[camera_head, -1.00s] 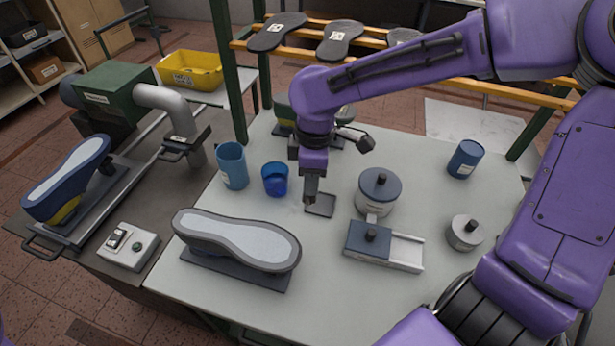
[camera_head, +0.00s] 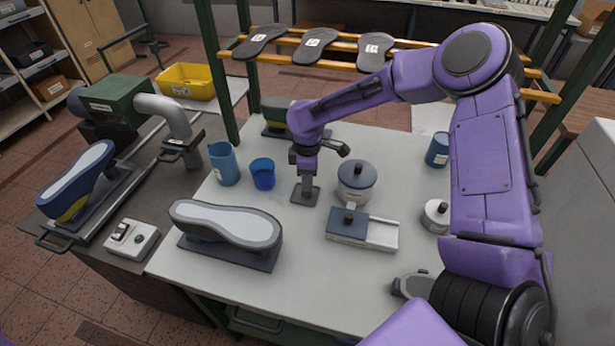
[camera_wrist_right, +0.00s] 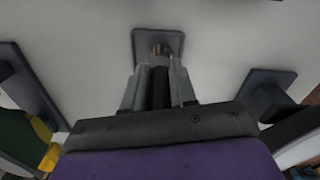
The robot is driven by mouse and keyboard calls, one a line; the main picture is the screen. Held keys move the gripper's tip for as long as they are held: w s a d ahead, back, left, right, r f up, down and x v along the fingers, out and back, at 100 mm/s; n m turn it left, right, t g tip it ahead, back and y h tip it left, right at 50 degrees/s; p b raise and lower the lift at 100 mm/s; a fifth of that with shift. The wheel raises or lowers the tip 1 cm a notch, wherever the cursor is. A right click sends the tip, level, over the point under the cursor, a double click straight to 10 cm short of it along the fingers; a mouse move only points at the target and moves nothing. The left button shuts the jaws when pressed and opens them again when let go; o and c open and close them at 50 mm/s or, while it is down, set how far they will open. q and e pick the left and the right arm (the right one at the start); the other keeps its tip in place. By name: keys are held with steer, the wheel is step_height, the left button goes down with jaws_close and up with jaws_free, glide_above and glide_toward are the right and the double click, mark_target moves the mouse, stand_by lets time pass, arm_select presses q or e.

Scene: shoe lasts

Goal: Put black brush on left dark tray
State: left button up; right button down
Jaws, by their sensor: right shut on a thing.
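The black brush (camera_wrist_right: 159,88) shows in the right wrist view as a dark upright handle between my fingers, with a brownish lower end over the small dark tray (camera_wrist_right: 142,40). My right gripper (camera_wrist_right: 157,84) is shut on it. In the head view my right gripper (camera_head: 307,187) points straight down over the small square dark tray (camera_head: 296,197) on the pale table. The brush is mostly hidden there by the fingers. I cannot tell whether its lower end touches the tray. My left gripper is not in view.
A blue cup (camera_head: 263,174) and blue jug (camera_head: 223,164) stand left of the tray. A lidded pot (camera_head: 356,184) and a sliding-lid box (camera_head: 362,231) stand to the right. A shoe last (camera_head: 226,223) on a dark base lies in front.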

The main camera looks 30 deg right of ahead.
steer(key=shift+w+f, duration=0.2)
steer(key=shift+f, duration=0.1)
steer(key=c, duration=0.9)
jaws_free()
steer(key=shift+w+f, duration=0.35)
steer(key=shift+w, duration=0.15)
steer(key=shift+s+r, duration=0.3)
steer(key=shift+s, duration=0.05)
step_height(320, 180, up, 11)
steer(key=shift+a+r+b, duration=0.1)
steer(key=shift+r+b, duration=0.1)
steer(key=shift+b, duration=0.25)
steer(key=shift+w+r, duration=0.15)
steer(key=shift+r, duration=0.2)
